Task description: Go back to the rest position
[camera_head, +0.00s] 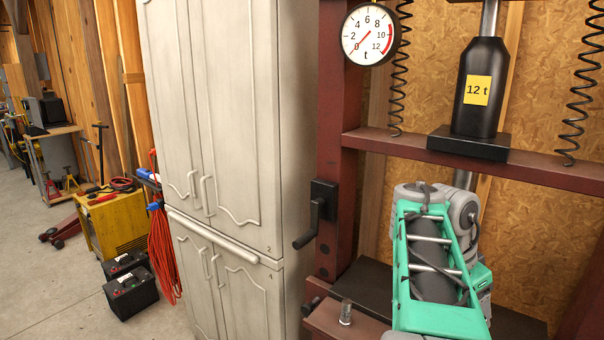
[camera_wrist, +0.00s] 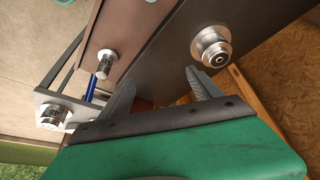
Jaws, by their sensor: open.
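My gripper shows in the wrist view (camera_wrist: 158,95) with its two grey fingers spread apart and nothing between them. Its green body fills the lower part of that view. In the head view my green and grey arm reaches into the press frame, and the fingers are hidden there. In the wrist view, a round metal part (camera_wrist: 211,47) sits on a dark bar beyond the right finger, apart from it. A smaller metal cylinder (camera_wrist: 106,64) stands on a brown surface beyond the left finger. Another metal piece (camera_wrist: 54,115) sits on a light bracket at the left.
The dark red press frame (camera_head: 333,110) surrounds my arm, with a black 12 t jack (camera_head: 479,110) above and a crank handle (camera_head: 310,228) on its left post. A metal cylinder (camera_head: 346,312) stands on its ledge. A pale cabinet (camera_head: 240,120) stands close left; open floor (camera_head: 50,290) lies beyond.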

